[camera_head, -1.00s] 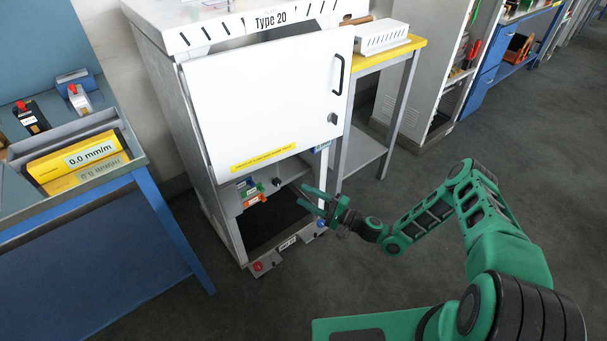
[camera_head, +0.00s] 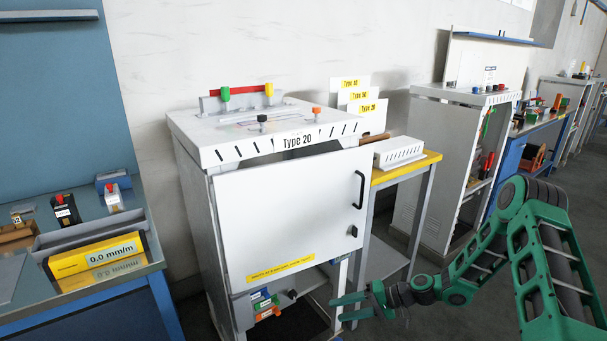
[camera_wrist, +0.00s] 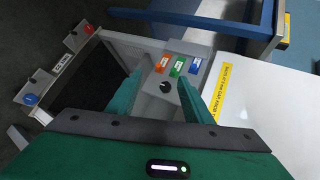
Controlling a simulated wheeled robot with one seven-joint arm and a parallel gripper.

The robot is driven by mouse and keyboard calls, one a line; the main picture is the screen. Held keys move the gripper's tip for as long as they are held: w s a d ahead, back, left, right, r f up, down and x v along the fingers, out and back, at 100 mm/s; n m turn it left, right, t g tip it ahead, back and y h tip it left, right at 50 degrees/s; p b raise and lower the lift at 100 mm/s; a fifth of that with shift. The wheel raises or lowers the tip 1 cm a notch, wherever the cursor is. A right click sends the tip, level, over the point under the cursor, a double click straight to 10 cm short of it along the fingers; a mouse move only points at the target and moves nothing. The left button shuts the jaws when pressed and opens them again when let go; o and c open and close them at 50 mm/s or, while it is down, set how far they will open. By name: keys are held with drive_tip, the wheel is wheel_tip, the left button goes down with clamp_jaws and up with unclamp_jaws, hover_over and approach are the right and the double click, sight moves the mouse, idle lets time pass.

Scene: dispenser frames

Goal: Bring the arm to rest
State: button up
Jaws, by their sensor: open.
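My green arm (camera_head: 545,240) reaches in from the right in the head view, bent at a raised elbow. My gripper (camera_head: 338,309) is open and empty, in front of the lower opening of the white Type 20 cabinet (camera_head: 285,215), below its door. In the wrist view the two green fingers (camera_wrist: 160,76) are spread apart. Behind them is a grey panel with orange, green and blue labels (camera_wrist: 178,66) and a black knob (camera_wrist: 165,87). Nothing is between the fingers. Whether the fingertips are inside the opening is hard to tell.
The cabinet door has a black handle (camera_head: 360,187) and stands above my gripper. A yellow-topped side table (camera_head: 425,163) with a white slotted box (camera_head: 398,152) stands right of the cabinet. A blue-framed bench (camera_head: 158,300) is at the left. Floor is clear at the right.

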drive_tip(key=s+d+r+g+h, duration=0.1)
drive_tip(key=s+d+r+h, duration=0.45)
drive_tip(key=d+r, duration=0.45)
drive_tip(key=s+d+r+g+h, duration=0.1)
drive_tip(key=s+d+r+h, duration=0.3)
drive_tip(key=s+d+r, duration=0.5)
drive_tip(key=s+d+r+m+h, duration=0.1)
drive_tip(key=s+d+r, duration=0.2)
drive_tip(key=s, duration=0.4)
drive_tip(key=s+d+r+m, duration=0.2)
drive_tip(key=s+d+r, duration=0.1)
drive_tip(key=s+r, duration=0.3)
drive_tip(key=s+d+r+m+h, duration=0.1)
drive_tip(key=s+r, duration=0.4)
drive_tip(key=s, duration=0.5)
drive_tip(key=shift+d+r+m+h, duration=0.2)
drive_tip(key=shift+d+m+h, duration=0.25)
drive_tip(key=shift+d, duration=0.65)
